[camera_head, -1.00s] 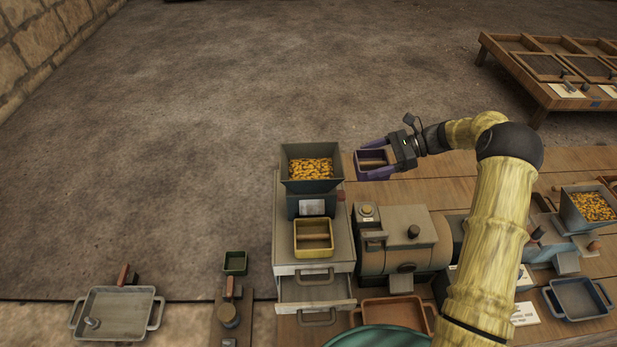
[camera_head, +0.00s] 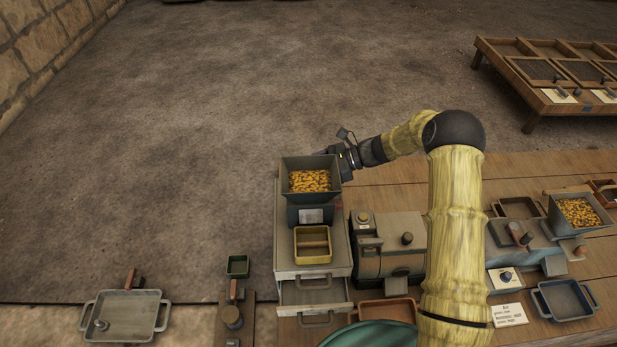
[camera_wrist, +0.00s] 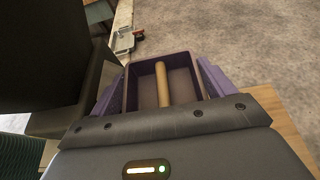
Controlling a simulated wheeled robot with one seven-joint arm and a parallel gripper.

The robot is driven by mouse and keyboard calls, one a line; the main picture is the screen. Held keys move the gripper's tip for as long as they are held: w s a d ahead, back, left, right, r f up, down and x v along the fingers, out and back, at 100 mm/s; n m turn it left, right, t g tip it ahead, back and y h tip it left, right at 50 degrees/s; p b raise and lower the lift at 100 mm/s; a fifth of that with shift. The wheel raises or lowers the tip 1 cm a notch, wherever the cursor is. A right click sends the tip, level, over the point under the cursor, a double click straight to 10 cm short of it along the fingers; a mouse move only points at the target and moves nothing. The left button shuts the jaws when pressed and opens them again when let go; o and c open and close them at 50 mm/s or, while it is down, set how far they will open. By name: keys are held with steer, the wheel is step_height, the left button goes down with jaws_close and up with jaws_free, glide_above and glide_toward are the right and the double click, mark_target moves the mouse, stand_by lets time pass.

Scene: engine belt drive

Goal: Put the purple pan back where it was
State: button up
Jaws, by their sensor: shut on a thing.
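The purple pan (camera_wrist: 148,70) shows in the wrist view as a rectangular tray with a wooden bar across its middle. My gripper (camera_wrist: 163,92) is shut on it, one purple-looking finger along each side. In the head view my gripper (camera_head: 335,158) is behind the hopper of yellow pieces (camera_head: 310,180), at its upper right. The hopper hides the pan there. In the wrist view a large dark shape stands close to the left of the pan.
A yellow pan (camera_head: 313,258) sits on the grey drawer unit (camera_head: 285,262), whose lower drawer stands open. A grey machine (camera_head: 375,250) is right of it. A second hopper (camera_head: 578,212) and a blue tray (camera_head: 566,312) are at the right. Bare wooden tabletop (camera_head: 400,172) lies behind the machine.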

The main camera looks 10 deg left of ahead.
steer(key=shift+s+a+r+p, duration=0.15)
steer(key=shift+a+p, duration=0.15)
steer(key=shift+a, duration=0.2)
steer(key=shift+a+f+p, duration=0.2)
steer(key=shift+f+p, duration=0.1)
steer(key=shift+p, duration=0.05)
steer(key=shift+f+p, duration=0.7)
steer(key=shift+f, duration=0.9)
steer(key=o, duration=0.9)
steer(key=shift+c, duration=0.2)
steer(key=shift+d, duration=0.1)
